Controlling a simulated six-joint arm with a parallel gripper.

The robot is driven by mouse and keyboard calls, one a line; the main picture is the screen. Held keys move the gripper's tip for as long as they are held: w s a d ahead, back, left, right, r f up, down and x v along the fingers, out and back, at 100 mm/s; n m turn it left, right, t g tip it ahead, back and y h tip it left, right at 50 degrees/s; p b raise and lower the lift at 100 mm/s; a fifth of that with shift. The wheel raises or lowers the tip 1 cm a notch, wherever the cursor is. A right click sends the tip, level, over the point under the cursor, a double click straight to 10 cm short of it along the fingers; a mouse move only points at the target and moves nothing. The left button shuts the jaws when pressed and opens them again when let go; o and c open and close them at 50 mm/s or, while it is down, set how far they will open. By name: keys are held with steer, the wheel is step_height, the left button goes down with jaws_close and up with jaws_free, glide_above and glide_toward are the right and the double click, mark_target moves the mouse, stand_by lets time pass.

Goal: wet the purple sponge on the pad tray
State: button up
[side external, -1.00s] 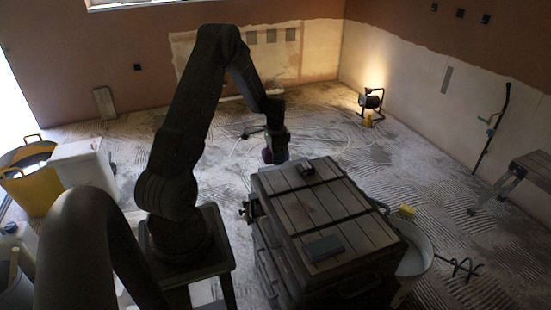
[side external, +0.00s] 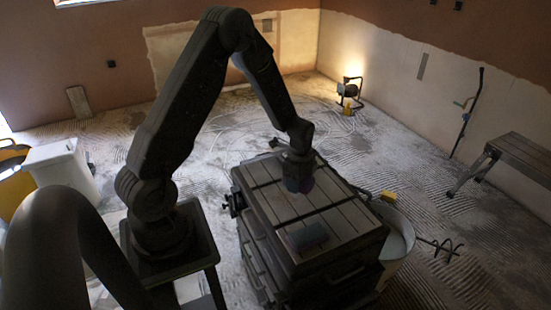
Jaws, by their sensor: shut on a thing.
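My gripper (side external: 297,182) hangs over the slatted chest top, pointing down. It is shut on a dark purple thing that appears to be the purple sponge (side external: 298,187), dim and partly covered by the jaws. A small flat blue-grey block or tray (side external: 308,238), perhaps the pad tray, lies on the near part of the chest top, just in front of my gripper in the picture. I cannot tell whether the sponge touches the chest top or is slightly above it.
The chest (side external: 345,225) has dark straps across its top. A pale bucket (side external: 398,240) with a yellow thing (side external: 389,195) at its rim stands at the right. A work lamp (side external: 350,92) lights the back corner. A bench (side external: 520,155) is at far right.

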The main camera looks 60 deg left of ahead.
mark_target(308, 234)
steer(key=s+d+m, duration=0.1)
steer(key=d+m, duration=0.1)
steer(key=d, duration=0.2)
steer(key=d+m, duration=0.2)
steer(key=d, duration=0.1)
steer(key=s+d+m, duration=0.1)
steer(key=d+m, duration=0.1)
steer(key=d, duration=0.2)
steer(key=shift+s+d+m, duration=0.3)
steer(key=shift+s+m, duration=0.05)
steer(key=shift+m, duration=0.05)
steer(key=shift+s+d+f, duration=0.1)
steer(key=shift+d+f, duration=0.05)
steer(key=shift+f, duration=2.85)
steer(key=shift+f, duration=0.6)
steer(key=shift+r, duration=3.55)
